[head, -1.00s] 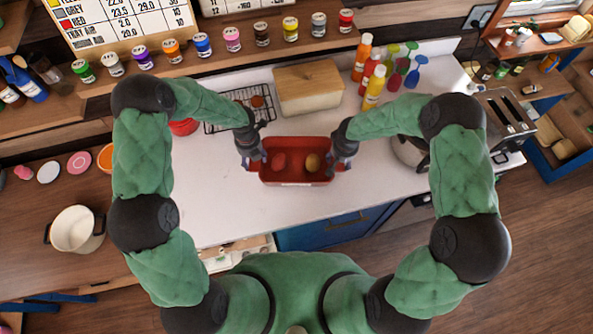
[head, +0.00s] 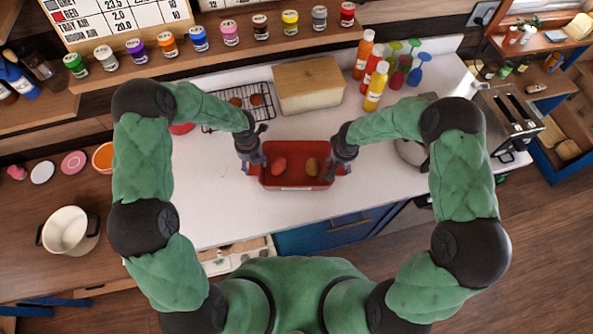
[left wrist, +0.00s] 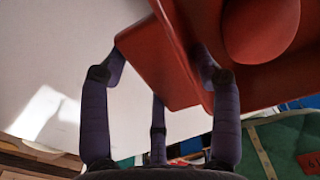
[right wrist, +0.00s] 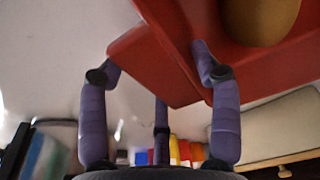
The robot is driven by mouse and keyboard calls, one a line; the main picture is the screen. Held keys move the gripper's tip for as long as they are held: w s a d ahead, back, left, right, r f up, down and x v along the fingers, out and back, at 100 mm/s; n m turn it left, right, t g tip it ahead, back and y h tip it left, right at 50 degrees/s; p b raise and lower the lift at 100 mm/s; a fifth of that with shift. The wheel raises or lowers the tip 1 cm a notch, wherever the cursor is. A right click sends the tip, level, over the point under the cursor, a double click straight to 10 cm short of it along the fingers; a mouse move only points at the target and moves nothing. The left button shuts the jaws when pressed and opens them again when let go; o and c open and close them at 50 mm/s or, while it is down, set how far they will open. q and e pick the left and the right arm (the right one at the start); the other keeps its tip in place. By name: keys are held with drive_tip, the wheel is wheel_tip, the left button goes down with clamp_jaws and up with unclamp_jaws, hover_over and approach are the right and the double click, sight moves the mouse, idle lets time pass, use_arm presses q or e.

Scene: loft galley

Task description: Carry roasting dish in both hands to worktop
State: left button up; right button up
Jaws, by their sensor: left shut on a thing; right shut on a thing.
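The roasting dish (head: 297,149) is red and rectangular, with one reddish and one brown rounded item inside. It is roughly level in the head view, over the white worktop (head: 215,200). I cannot tell whether its base touches the surface. My left gripper (head: 254,166) is shut on the dish's left handle, which fills the left wrist view between the fingers (left wrist: 163,65). My right gripper (head: 341,164) is shut on the right handle, also seen in the right wrist view between the fingers (right wrist: 157,66). The dish's underside is hidden.
A wire rack (head: 226,119) and a wooden-topped box (head: 309,86) stand behind the dish. Bottles (head: 376,86) stand at back right, and a pot (head: 412,152) is partly hidden by my right arm. The worktop's front left is clear.

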use_arm(q)
drive_tip(key=o, duration=1.7)
use_arm(e)
drive_tip(key=o, duration=1.7)
use_arm(q)
wheel_tip(320, 180, up, 12)
use_arm(e)
drive_tip(key=r, duration=0.4)
drive_tip(key=s+r, duration=0.1)
drive_tip(key=r, duration=0.3)
drive_tip(key=s+r, duration=0.1)
drive_tip(key=r, duration=0.3)
use_arm(q)
drive_tip(key=shift+r, duration=0.1)
